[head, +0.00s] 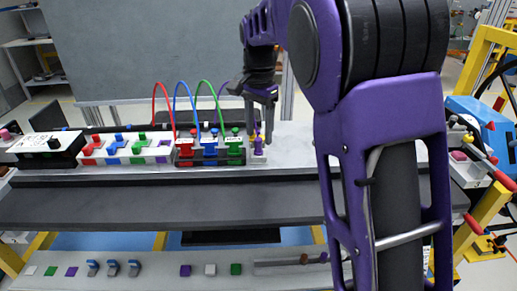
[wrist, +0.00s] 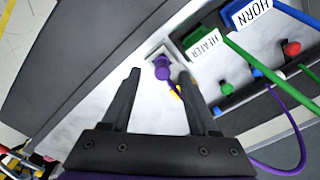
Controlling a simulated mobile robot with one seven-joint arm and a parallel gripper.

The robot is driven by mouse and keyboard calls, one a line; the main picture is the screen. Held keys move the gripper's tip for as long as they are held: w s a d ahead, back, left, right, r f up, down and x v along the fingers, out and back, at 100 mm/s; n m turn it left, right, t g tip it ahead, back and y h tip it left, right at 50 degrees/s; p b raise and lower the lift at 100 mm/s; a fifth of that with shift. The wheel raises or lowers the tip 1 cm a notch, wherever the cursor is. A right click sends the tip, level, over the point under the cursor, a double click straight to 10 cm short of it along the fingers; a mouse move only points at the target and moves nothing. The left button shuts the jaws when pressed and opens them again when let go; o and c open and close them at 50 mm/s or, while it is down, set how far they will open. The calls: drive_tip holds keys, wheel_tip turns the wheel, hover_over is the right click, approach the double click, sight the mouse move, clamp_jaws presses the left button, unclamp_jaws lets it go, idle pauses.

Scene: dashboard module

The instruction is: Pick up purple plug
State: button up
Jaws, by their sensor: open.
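The purple plug (head: 258,146) stands at the right end of the plug row on the grey dashboard ledge, on a small pale base. In the wrist view the purple plug (wrist: 162,71) shows beyond my fingertips, roughly centred between them, with a small yellow part beside it. My gripper (head: 262,132) is above the plug, fingers pointing down. In the wrist view my gripper (wrist: 160,82) is open with nothing held. I cannot tell whether the fingertips are level with the plug's top.
Left of the plug is a dark block (head: 211,160) with red, blue and green plugs and arched cables. In the wrist view the HEATER label (wrist: 204,48) and a green cable (wrist: 270,75) lie close on the right. A white block (head: 122,160) with coloured switches stands farther left.

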sight(259, 139)
drive_tip(key=shift+w+f, duration=0.15)
drive_tip(key=shift+f, duration=1.7)
clamp_jaws()
